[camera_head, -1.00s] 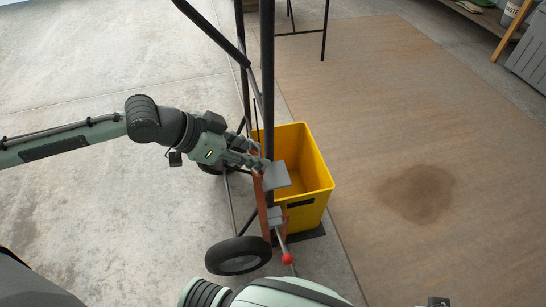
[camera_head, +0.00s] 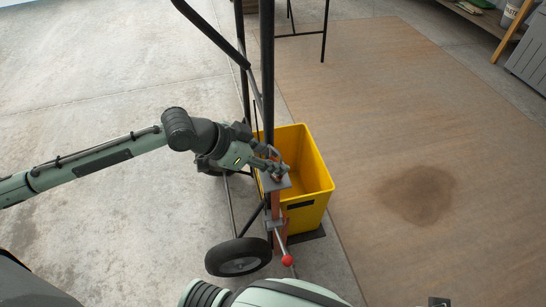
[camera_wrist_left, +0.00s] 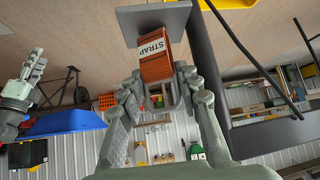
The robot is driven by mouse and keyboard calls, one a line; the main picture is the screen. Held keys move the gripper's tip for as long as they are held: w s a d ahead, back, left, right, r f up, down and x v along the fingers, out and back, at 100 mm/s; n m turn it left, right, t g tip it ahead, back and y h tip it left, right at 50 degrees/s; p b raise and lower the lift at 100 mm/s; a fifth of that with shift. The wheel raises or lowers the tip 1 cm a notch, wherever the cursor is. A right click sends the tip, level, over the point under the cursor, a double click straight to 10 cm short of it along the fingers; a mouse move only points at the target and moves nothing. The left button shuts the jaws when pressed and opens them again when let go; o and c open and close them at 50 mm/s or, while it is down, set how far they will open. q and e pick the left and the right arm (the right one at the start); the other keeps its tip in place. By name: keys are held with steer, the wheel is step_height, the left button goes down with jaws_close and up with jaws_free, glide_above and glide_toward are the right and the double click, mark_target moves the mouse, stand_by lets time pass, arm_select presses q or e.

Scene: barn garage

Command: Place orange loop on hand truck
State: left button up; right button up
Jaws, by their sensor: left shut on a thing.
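The orange loop, labelled STRAP in the left wrist view (camera_wrist_left: 156,66), has a grey plate at one end. In the head view the orange loop (camera_head: 278,216) stands along the black post of the hand truck (camera_head: 267,100); I cannot tell whether they touch. My left gripper (camera_head: 278,172) is shut on the loop near its upper plate, and its fingers also flank it in the left wrist view (camera_wrist_left: 160,88). The hand truck's near wheel (camera_head: 238,257) is in view. My right gripper (camera_wrist_left: 30,72) shows at the left of the left wrist view, its jaw state unclear.
A yellow bin (camera_head: 318,180) stands close behind the hand truck post. A red-knobbed rod (camera_head: 287,260) is near the wheel. Open concrete lies left, and a brown stained floor panel (camera_head: 410,120) right. A grey cabinet (camera_head: 530,50) is far right.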

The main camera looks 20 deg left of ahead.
arm_select(q)
steer(key=o, duration=0.9)
steer(key=shift+c, duration=0.2)
arm_select(e)
steer(key=shift+s+f, duration=0.25)
steer(key=shift+s, duration=0.05)
